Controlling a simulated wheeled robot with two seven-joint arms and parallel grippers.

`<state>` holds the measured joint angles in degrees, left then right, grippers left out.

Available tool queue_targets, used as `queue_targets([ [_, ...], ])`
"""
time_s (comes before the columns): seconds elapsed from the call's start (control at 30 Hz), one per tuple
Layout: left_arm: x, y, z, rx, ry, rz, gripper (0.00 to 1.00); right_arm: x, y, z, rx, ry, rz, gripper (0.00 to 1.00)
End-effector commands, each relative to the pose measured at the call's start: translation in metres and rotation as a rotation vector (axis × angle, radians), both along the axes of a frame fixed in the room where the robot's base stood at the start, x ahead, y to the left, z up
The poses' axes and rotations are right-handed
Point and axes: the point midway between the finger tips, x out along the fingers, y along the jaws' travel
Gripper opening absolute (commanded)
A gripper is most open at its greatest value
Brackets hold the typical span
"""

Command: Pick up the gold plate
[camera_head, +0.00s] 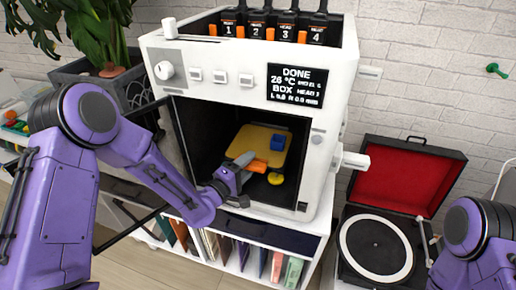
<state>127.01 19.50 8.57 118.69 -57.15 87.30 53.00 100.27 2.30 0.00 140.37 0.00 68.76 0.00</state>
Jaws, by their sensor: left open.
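The gold plate (248,139) lies inside the dark chamber of the white printer (245,95), with a small blue block (277,142) on it. An orange tab (257,166) shows at the plate's near edge; I cannot tell if it is joined to the plate. My left gripper (245,176) is open and reaches into the chamber opening from the lower left, close to this tab. One grey finger hides part of the plate's near left corner. I cannot tell whether the finger touches anything. My right gripper is out of view; only my right arm shows.
A yellow disc (275,178) sits right of the orange tab. The chamber walls box in the plate. Numbered black bottles (287,27) stand on top of the printer. A record player (378,245) with an open red lid stands at right. A potted plant (98,25) is at left.

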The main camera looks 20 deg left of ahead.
Motion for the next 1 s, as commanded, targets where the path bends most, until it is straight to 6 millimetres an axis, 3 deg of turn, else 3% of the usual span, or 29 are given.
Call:
queue_targets([
  [0.03,0.000,0.000,0.000,0.000,0.000,0.000,0.45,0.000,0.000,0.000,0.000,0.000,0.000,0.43],
  [0.17,0.000,0.000,0.000,0.001,0.000,0.000,0.02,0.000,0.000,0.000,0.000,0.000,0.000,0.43],
  [0.2,0.000,0.000,0.000,0.001,0.000,0.000,0.00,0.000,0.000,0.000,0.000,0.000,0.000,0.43],
  [0.57,0.000,0.001,0.009,0.002,-0.004,0.001,0.00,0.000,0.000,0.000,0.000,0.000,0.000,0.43],
  [1.0,0.000,0.000,0.094,0.000,-0.004,0.000,0.00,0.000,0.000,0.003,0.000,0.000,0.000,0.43],
])
